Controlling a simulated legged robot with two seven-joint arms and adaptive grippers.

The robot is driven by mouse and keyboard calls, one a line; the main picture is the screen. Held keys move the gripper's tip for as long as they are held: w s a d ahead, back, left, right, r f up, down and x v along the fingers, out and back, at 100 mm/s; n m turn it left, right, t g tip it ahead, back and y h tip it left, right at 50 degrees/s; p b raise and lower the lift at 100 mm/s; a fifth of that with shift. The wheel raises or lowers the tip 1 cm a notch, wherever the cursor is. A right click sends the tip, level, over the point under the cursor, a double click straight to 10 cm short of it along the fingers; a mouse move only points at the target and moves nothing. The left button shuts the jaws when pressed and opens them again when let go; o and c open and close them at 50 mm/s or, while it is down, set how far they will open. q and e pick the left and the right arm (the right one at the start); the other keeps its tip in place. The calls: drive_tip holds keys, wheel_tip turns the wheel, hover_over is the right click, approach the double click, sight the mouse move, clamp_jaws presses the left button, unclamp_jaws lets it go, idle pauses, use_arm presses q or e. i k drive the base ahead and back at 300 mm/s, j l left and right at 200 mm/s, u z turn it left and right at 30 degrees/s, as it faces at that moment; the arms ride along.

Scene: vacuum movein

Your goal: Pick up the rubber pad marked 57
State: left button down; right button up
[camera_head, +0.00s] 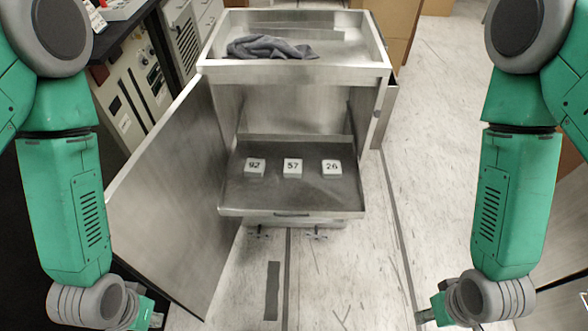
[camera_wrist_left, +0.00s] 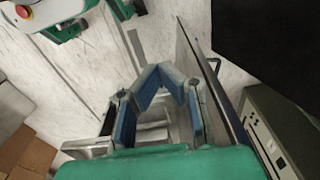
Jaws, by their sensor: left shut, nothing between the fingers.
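The white pad marked 57 (camera_head: 292,168) lies flat on the pulled-out metal shelf (camera_head: 290,196) of the cabinet, between two similar pads. The pad marked 92 (camera_head: 254,168) is on its left and the pad marked 26 (camera_head: 331,169) on its right. My left gripper (camera_wrist_left: 160,80) is shut and empty in the left wrist view. In the head view only part of it shows at the bottom left, well away from the pads. My right gripper (camera_head: 438,312) shows partly at the bottom right of the head view, also away from the pads; its fingers cannot be made out.
The cabinet's open door (camera_head: 168,200) stands at the left, between my left arm and the shelf. A dark cloth (camera_head: 270,48) lies in the cabinet's top tray (camera_head: 290,70). Equipment panels (camera_head: 130,95) stand at the left. The floor (camera_head: 425,180) to the right is clear.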

sight(292, 167)
drive_tip(key=i+j+z, duration=0.1)
drive_tip(key=i+z, duration=0.2)
drive_tip(key=i, duration=0.15)
drive_tip(key=i+j+z, duration=0.3)
drive_tip(key=i+l, duration=0.1)
